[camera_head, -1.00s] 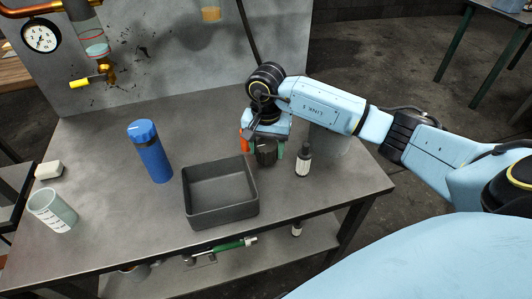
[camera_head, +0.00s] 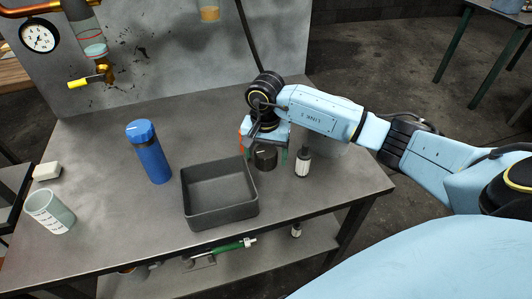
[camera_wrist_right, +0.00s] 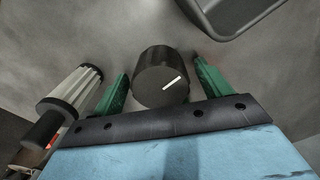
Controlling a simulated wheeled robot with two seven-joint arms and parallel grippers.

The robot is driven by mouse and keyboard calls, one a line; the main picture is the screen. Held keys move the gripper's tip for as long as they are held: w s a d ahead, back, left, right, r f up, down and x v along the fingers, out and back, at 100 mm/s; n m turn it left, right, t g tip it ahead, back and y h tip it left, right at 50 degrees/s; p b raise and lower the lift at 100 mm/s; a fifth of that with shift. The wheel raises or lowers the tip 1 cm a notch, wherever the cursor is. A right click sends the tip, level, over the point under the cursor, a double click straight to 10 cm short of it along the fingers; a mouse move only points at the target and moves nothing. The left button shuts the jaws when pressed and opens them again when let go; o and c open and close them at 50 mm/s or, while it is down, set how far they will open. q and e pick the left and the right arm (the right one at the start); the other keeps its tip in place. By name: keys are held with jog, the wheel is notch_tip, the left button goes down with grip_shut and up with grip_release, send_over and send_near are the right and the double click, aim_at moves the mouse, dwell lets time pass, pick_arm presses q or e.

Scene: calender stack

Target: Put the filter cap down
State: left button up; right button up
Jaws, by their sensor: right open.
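The filter cap (camera_head: 265,159), a dark round cap with a white line on top, stands on the grey table to the right of the black tray. It also shows in the right wrist view (camera_wrist_right: 158,82), between two green fingers. My right gripper (camera_head: 263,149) is open above and around the cap. In the wrist view gaps show between both fingers (camera_wrist_right: 161,72) and the cap, so it is not gripped. The arm hides part of the area behind the cap. My left gripper is not in view.
A white ribbed cartridge with dark ends (camera_head: 303,163) stands close to the right of the gripper. The black tray (camera_head: 188,209) is empty.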

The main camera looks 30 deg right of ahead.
aim_at(266, 150)
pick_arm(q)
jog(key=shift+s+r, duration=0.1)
pick_arm(e)
jog(key=shift+r, duration=0.1)
notch_tip(266, 150, up, 2)
jog(key=shift+w+r+p, duration=0.1)
jog(key=shift+r+p, duration=0.1)
jog(key=shift+p, duration=0.15)
notch_tip(266, 150, up, 8)
jog(key=shift+r+p, duration=0.2)
jog(key=shift+p, duration=0.3)
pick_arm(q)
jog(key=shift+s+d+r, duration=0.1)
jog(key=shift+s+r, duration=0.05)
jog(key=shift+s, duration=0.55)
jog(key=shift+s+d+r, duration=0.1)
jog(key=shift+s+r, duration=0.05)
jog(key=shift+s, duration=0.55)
pick_arm(e)
jog(key=shift+r, duration=0.65)
